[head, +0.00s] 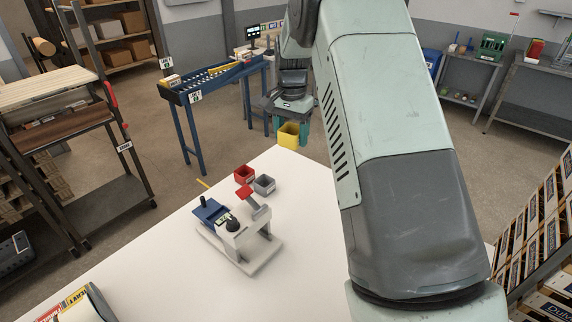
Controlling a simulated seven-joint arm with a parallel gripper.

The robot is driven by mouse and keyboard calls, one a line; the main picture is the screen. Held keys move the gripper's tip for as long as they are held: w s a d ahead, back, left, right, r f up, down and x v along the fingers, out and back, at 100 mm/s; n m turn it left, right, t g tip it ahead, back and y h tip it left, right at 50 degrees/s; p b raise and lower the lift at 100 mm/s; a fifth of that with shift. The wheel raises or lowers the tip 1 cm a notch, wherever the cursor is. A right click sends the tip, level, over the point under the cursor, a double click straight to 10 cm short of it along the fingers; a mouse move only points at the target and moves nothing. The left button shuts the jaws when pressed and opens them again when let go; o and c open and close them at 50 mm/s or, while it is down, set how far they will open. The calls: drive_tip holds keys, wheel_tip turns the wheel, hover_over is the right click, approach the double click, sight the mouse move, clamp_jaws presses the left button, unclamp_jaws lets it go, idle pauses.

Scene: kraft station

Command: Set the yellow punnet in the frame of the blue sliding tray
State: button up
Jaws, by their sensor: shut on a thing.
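My gripper (289,128) is at the upper middle of the head view, past the far edge of the white table. It is shut on the yellow punnet (289,138), which hangs between its fingers and looks roughly upright. The blue sliding tray (210,212) is at the left end of a pale grey device on the table, with a dark knob on it. My gripper and the punnet are apart from the tray, farther back and to the right. The inside of the tray's frame is too small to make out.
A red punnet (243,173) and a grey punnet (264,184) stand behind the pale device (243,245) with its red handle. A thin yellow stick lies near the tray. The white table (180,285) is largely bare. A blue roller conveyor (210,82) stands beyond it.

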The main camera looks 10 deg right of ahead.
drive_tip(key=s+r+n, duration=0.1)
drive_tip(key=s+r, duration=0.3)
drive_tip(key=r, duration=0.5)
drive_tip(key=s+r+n, duration=0.2)
drive_tip(key=s+r, duration=0.1)
drive_tip(key=r, duration=0.7)
drive_tip(key=a+f+m, duration=0.1)
drive_tip(key=a+f, duration=0.6)
drive_tip(key=f, duration=0.4)
drive_tip(key=a+f+m, duration=0.2)
drive_tip(key=a+f, duration=0.5)
drive_tip(key=f, duration=0.4)
drive_tip(key=a+f+m, duration=0.2)
drive_tip(key=a+f, duration=0.5)
drive_tip(key=f, duration=0.4)
drive_tip(key=shift+s, duration=0.25)
drive_tip(key=shift+f, duration=2.5)
drive_tip(key=shift+f, duration=0.7)
